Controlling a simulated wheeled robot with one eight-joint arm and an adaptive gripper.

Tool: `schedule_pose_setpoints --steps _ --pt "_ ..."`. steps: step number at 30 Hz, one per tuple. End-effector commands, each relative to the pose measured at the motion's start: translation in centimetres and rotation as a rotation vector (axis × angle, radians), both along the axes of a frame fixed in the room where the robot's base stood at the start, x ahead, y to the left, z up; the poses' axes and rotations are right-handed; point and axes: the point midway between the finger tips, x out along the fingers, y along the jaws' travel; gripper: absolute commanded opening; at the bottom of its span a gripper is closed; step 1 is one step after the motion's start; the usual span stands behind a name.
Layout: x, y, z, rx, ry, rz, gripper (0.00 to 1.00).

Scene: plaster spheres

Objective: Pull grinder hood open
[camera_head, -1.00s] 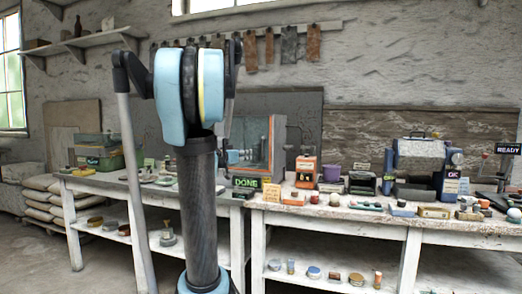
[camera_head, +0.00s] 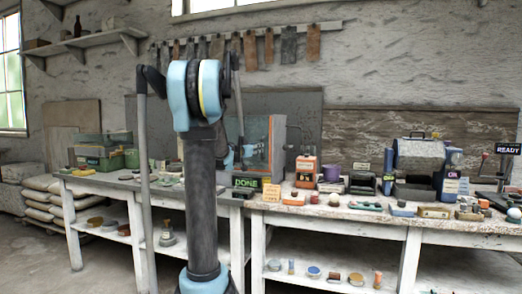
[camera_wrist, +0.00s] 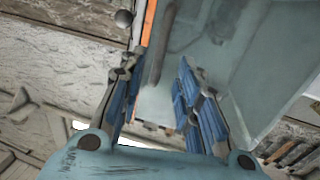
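The grinder hood (camera_head: 257,140) is a see-through box with an orange edge on the bench, left of centre in the head view. In the wrist view its pale clear panel (camera_wrist: 240,65) fills the upper right, with an orange strip at its left. A grey upright bar (camera_wrist: 160,45) lies ahead, between the directions of my fingertips. My gripper (camera_wrist: 157,65) is open, its blue-padded fingers apart with nothing seen gripped. I cannot tell whether a finger touches the hood. In the head view my arm hides most of the gripper.
A green DONE sign (camera_head: 245,183) stands at the bench front below the hood. A blue machine (camera_head: 450,172) is farther right. Green crates (camera_head: 105,150) sit at the left.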

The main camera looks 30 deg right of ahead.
Motion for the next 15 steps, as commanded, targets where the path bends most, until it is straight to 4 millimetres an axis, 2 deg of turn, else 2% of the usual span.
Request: schedule_pose_setpoints --steps 6,15 --pt "1.7 -3.1 0.0 0.000 0.000 -0.002 0.31" --pt "3.1 -5.6 0.0 0.000 0.000 0.000 0.31"
